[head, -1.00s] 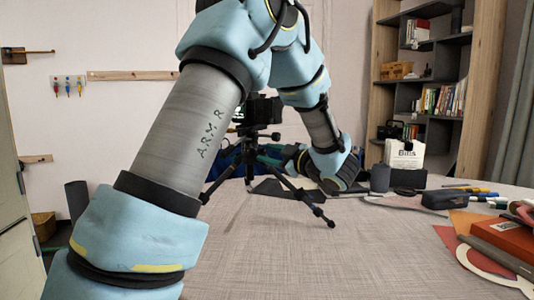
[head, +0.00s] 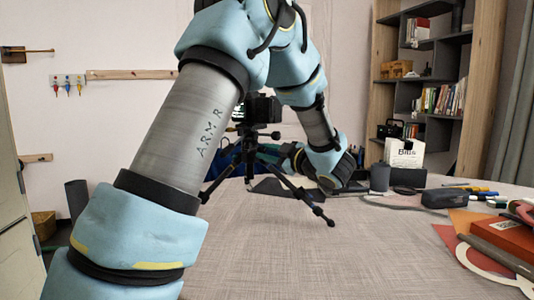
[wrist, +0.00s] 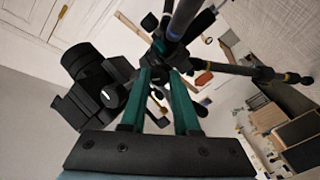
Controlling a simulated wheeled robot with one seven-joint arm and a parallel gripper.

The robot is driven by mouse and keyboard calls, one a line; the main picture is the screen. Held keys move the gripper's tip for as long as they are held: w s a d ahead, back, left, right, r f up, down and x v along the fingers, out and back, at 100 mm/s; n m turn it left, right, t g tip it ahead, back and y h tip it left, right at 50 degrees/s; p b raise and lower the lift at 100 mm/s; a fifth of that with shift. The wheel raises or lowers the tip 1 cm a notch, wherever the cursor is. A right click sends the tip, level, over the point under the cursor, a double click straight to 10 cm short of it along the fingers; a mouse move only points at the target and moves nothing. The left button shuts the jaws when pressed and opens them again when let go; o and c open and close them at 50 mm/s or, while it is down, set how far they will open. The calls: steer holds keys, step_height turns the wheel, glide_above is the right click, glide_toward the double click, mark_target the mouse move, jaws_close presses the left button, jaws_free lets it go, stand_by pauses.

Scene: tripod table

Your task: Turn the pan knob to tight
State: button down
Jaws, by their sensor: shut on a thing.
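A black camera (head: 262,108) sits on a black tripod (head: 248,150) on the table; the camera also shows at the left in the wrist view (wrist: 88,75). The tripod's legs are spread. My gripper (head: 262,151) reaches in from the right, below the camera. In the wrist view its two teal fingers (wrist: 162,70) point at the tripod's dark upper body and are shut on the pan knob. The knob is small, dark and mostly hidden between the fingertips, so its marking and angle cannot be read.
Behind the gripper are a dark cylinder (head: 379,177) and a white box (head: 403,155). A dark case (head: 443,198), a red book (head: 503,242) and pens lie at the right. The table's front middle is clear. My arm crosses the head view.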

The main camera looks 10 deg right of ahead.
steer(key=shift+r+p, duration=0.1)
steer(key=shift+p, duration=0.35)
steer(key=m+p, duration=0.4)
steer(key=shift+r+p, duration=0.2)
steer(key=shift+p, duration=0.15)
steer(key=m+p, duration=0.3)
steer(key=shift+f+p, duration=0.1)
steer(key=shift+p, duration=0.3)
steer(key=shift+f+m+p, duration=0.15)
steer(key=shift+m+p, duration=0.85)
steer(key=shift+p, duration=0.1)
steer(key=shift+f, duration=0.1)
steer(key=c, duration=0.9)
jaws_free()
steer(key=b+v, duration=0.1)
steer(key=v, duration=0.9)
steer(key=shift+s+d+b, duration=0.2)
steer(key=shift+s+b, duration=0.15)
